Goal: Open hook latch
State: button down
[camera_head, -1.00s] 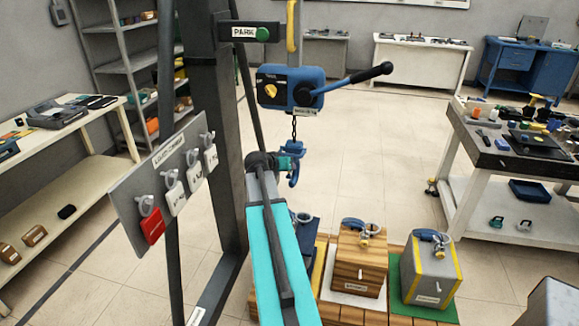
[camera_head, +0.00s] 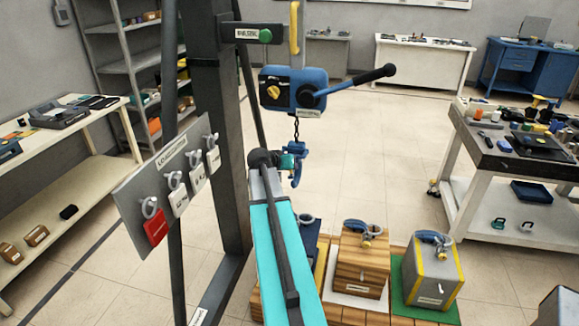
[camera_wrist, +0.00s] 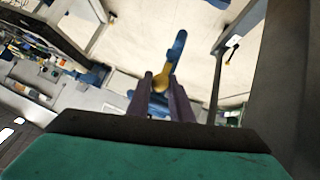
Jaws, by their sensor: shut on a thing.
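The blue hook (camera_head: 297,170) hangs on a dark chain (camera_head: 296,130) below the blue hoist body (camera_head: 293,90). In the wrist view the blue hook (camera_wrist: 177,48) shows beyond the fingertips, with a yellow-gold latch piece (camera_wrist: 160,82) between them. My gripper (camera_wrist: 160,90) is shut on this latch piece. In the head view my gripper (camera_head: 287,161) is at the left side of the hook, and my arm partly hides the fingers. I cannot tell how far the latch is swung from the hook tip.
Wooden (camera_head: 360,262) and grey (camera_head: 432,270) blocks with ring shackles stand on the pallet below. A grey tag board (camera_head: 165,185) stands left of my arm, near the dark post (camera_head: 228,150). The floor beyond the hook is clear.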

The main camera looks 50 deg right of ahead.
jog(key=shift+w+d+r, duration=0.1)
jog(key=shift+w+r, duration=0.05)
dwell(0.5)
jog(key=c, duration=1.6)
grip_release()
jog(key=shift+s+a+r, duration=0.1)
jog(key=shift+s+a, duration=0.15)
jog(key=shift+a, duration=0.25)
jog(key=b+v, duration=0.3)
jog(key=v, duration=0.9)
jog(key=shift+a+r, duration=0.3)
